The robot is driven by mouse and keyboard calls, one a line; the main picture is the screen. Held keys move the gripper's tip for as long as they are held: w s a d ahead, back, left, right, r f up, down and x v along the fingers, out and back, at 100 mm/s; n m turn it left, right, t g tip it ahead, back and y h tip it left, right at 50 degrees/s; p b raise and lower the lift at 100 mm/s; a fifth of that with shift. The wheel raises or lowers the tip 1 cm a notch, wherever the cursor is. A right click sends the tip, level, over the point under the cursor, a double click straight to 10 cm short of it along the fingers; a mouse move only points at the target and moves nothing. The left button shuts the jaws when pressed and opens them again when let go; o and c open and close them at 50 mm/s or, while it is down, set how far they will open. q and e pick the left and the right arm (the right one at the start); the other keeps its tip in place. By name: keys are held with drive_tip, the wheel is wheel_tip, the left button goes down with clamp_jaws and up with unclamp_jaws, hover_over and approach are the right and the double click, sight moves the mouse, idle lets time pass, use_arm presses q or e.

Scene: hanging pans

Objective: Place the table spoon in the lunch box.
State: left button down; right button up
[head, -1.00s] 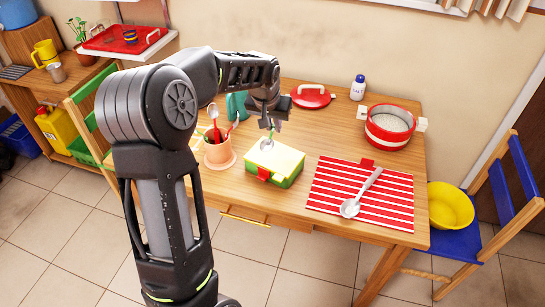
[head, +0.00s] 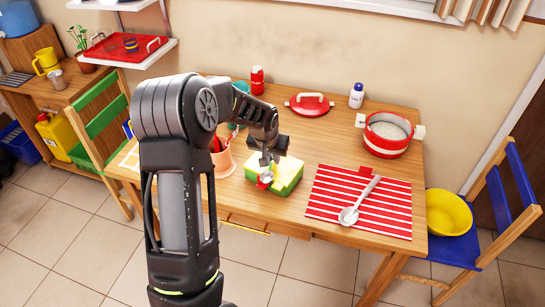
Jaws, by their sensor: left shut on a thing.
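The lunch box (head: 289,176), yellow on top and green below, sits on the wooden table left of the striped mat. My left gripper (head: 265,160) is shut on a small spoon (head: 264,181), whose silvery bowl points down. The bowl overlaps the front left of the box near its red clasp; I cannot tell whether it touches the box. My gripper hides much of the spoon's handle and part of the box top. A larger silvery spoon (head: 350,215) lies diagonally on the mat. My right gripper is not in view.
An orange utensil cup (head: 224,160) stands left of the box, partly behind my arm. A red and white striped mat (head: 320,205) lies to the right. A red pot (head: 387,135), a red lid (head: 309,104), a white bottle (head: 356,95) and a red bottle (head: 257,80) stand farther back.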

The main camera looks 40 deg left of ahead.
use_arm(q)
drive_tip(key=shift+f, duration=0.25)
drive_tip(key=shift+f, duration=0.2)
drive_tip(key=c, duration=1.4)
unclamp_jaws()
drive_tip(key=shift+r, duration=0.1)
drive_tip(key=shift+r, duration=0.35)
drive_tip(key=b+v, duration=0.1)
drive_tip(key=v, duration=1)
drive_tip(key=shift+r, duration=0.25)
drive_tip(key=shift+s+d, duration=0.15)
